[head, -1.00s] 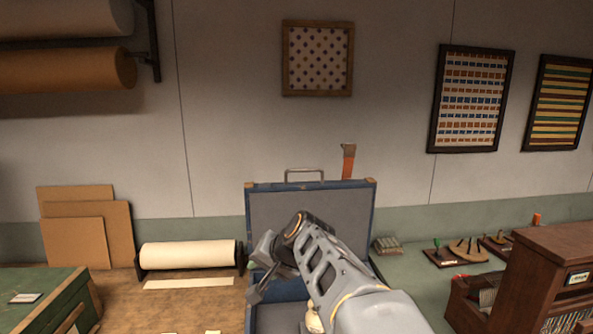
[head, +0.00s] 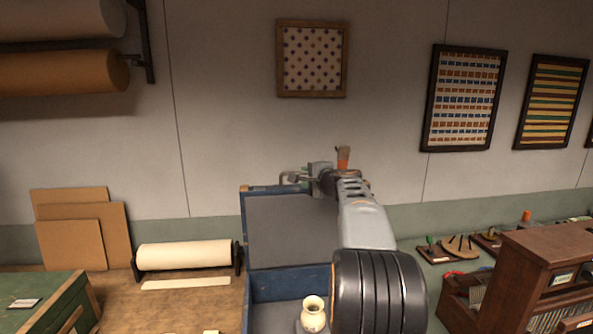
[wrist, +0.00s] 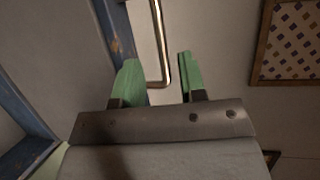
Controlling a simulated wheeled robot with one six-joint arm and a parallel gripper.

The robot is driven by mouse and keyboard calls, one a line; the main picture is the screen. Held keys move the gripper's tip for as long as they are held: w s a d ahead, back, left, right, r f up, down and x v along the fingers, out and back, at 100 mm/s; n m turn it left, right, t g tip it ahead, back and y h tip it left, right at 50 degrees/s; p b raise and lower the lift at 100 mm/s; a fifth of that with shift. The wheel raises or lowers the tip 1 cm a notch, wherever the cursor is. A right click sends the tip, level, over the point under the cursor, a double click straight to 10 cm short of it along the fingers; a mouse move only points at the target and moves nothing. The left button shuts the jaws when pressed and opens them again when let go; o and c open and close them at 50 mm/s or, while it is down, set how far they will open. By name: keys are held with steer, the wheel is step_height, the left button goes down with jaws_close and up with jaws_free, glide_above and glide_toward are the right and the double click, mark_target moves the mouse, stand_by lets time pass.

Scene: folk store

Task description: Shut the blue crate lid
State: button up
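The blue crate (head: 262,290) stands on the worktop with its lid (head: 290,230) raised upright, its grey inner face towards me. A metal handle (wrist: 165,70) sits at the lid's top edge. It also shows in the head view (head: 285,178), partly hidden by my gripper. My gripper (wrist: 160,62) has two green fingers spread apart, one on each side of the handle, with gaps visible. In the head view my gripper (head: 306,179) is at the lid's top edge. A pale vase (head: 313,312) stands in the crate. My arm hides the crate's right side.
A green box (head: 45,300) is at front left, and a wooden cabinet (head: 550,275) at right. The wall is close behind the lid.

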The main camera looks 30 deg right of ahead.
steer(key=shift+w+d+f+p, duration=0.15)
steer(key=shift+w+p, duration=0.25)
steer(key=shift+w, duration=0.75)
steer(key=shift+w+f+p, duration=0.2)
steer(key=shift+w+p, duration=0.2)
steer(key=shift+w, duration=0.75)
steer(key=shift+w+d+f+p, duration=0.15)
steer(key=shift+w+p, duration=0.25)
steer(key=shift+w, duration=0.75)
steer(key=shift+a, duration=0.1)
steer(key=shift+c, duration=0.2)
jaws_close()
steer(key=shift+f, duration=0.1)
